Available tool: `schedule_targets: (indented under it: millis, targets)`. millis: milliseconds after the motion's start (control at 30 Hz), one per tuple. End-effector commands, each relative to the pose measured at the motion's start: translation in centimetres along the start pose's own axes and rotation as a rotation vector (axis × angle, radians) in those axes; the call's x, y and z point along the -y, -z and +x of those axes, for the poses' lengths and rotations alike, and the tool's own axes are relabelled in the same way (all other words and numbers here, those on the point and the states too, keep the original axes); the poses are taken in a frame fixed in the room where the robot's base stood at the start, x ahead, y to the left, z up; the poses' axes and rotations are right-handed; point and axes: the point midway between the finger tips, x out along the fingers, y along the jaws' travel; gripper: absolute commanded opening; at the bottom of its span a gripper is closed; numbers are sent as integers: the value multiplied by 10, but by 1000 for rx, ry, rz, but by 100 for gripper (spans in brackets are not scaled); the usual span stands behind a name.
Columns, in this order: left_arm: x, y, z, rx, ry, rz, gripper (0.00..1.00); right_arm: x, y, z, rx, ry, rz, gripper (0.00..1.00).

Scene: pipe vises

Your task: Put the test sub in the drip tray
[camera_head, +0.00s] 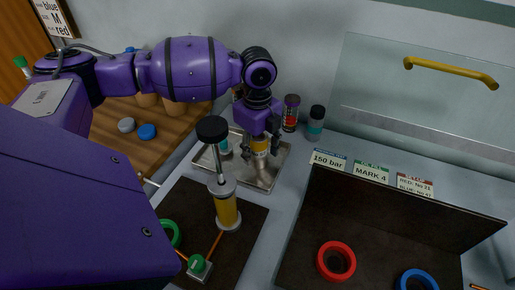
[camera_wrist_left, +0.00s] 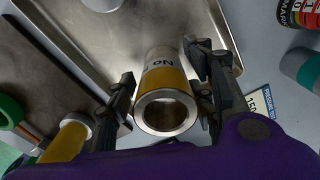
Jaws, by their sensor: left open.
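The test sub (camera_wrist_left: 162,82), a metal tube with a yellow band and dark lettering, stands between the fingers of my left gripper (camera_wrist_left: 165,92) in the left wrist view. In the head view the test sub (camera_head: 261,163) appears to stand in the right part of the metal drip tray (camera_head: 265,184), though its base is hard to see. My left gripper (camera_head: 261,128) is open around its upper end, pointing down. A gap shows at the left finger; the right finger is very close to the tube. My right gripper is not in view.
A yellow pump-like cylinder (camera_head: 227,212) with a black knob stands on a dark mat in front of the tray. A spray can (camera_head: 291,113) and a teal bottle (camera_head: 315,123) stand behind. A dark bin (camera_head: 390,215) with red and blue rings is at right.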

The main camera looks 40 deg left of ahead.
Motion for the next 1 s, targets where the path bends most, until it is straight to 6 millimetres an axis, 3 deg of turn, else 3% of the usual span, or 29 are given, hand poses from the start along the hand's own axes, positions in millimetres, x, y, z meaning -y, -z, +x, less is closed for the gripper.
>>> schedule_targets:
  millis: [167,500,700,1000]
  targets:
    - [1,0,-11,0,3,0,49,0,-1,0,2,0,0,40]
    - [1,0,-82,0,4,0,49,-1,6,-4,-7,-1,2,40]
    - [1,0,-112,0,2,0,49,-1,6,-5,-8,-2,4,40]
    - [0,0,-123,-1,-1,0,49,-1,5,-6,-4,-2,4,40]
